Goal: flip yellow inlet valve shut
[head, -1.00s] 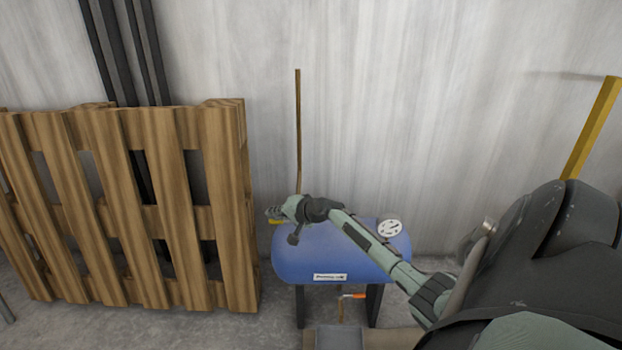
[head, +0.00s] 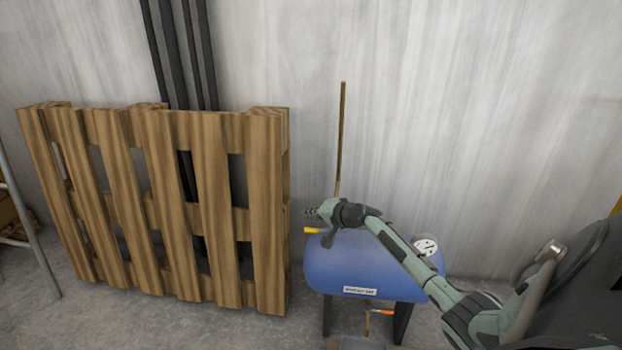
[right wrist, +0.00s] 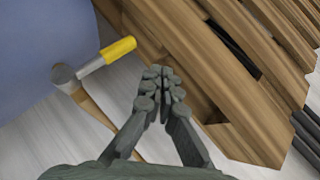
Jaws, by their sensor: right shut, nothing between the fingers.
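The yellow inlet valve handle (head: 314,230) sticks out to the left at the top left end of the blue tank (head: 350,272). In the right wrist view the yellow handle (right wrist: 119,49) sits on a grey lever, joined to a round grey valve body (right wrist: 64,75) on a brown pipe (right wrist: 95,107). My right gripper (head: 312,212) is just above the handle in the head view. In the right wrist view its fingertips (right wrist: 158,73) are together and empty, beside the handle and apart from it in the picture. My left gripper is not in view.
A wooden pallet (head: 212,195) leans on the wall close to the left of the tank. An orange-handled valve (head: 383,312) is below the tank, and a round gauge (head: 425,246) is at its right. Bare concrete floor lies in front of the pallet.

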